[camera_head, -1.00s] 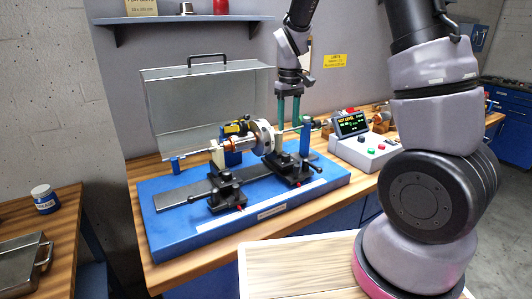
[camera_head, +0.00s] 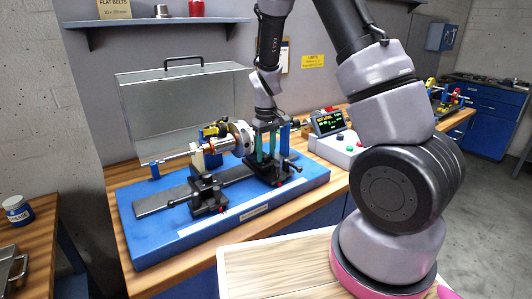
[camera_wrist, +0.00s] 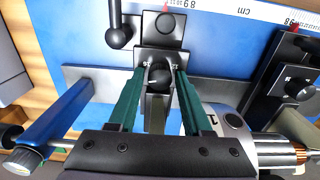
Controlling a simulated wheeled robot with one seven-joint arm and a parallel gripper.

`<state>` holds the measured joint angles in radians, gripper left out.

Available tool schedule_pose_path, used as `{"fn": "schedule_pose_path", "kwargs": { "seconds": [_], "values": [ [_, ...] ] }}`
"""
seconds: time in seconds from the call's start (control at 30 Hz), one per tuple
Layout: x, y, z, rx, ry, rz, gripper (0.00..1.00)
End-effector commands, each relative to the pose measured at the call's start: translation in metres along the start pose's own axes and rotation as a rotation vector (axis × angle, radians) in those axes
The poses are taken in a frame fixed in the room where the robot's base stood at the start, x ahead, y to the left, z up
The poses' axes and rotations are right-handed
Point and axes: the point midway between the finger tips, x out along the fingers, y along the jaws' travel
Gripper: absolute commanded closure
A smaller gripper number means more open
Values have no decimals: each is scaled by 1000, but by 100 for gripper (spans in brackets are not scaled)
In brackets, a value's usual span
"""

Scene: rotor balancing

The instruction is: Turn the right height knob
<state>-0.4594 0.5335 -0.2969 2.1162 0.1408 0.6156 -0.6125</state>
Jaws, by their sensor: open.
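The right height knob (camera_wrist: 158,77) is a dark round knob with a pale pointer mark, on top of the black right stand (camera_wrist: 157,60). My gripper (camera_wrist: 158,74) is open, its two green fingers on either side of the knob. Narrow gaps seem to show, so I cannot tell of any contact. In the head view my gripper (camera_head: 267,154) points down over the right stand, and its fingers hide the knob there. The left stand (camera_head: 208,193) also shows in the wrist view (camera_wrist: 296,80). The rotor (camera_head: 240,137) lies across the stands.
The stands are on a blue base (camera_head: 165,232) on a wooden bench. A black lever with a ball end (camera_wrist: 119,37) is beside the right stand. A blue post (camera_wrist: 60,125) stands near my fingers. A console (camera_head: 330,123) reads "NOT LEVEL". A raised guard (camera_head: 180,100) is behind.

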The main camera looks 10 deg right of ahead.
Motion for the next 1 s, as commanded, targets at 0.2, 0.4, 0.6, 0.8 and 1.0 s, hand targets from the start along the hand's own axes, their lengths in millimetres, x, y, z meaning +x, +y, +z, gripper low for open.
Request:
{"fn": "schedule_pose_path", "kwargs": {
  "seconds": [0.2,0.4,0.6,0.8,1.0],
  "values": [
    [0,0,0,0,0,0,74],
    [0,0,0,1,0,0,100],
    [-1,0,0,35,0,0,100],
    [-1,0,0,140,1,0,100],
    [-1,0,0,289,1,0,100]
  ]
}}
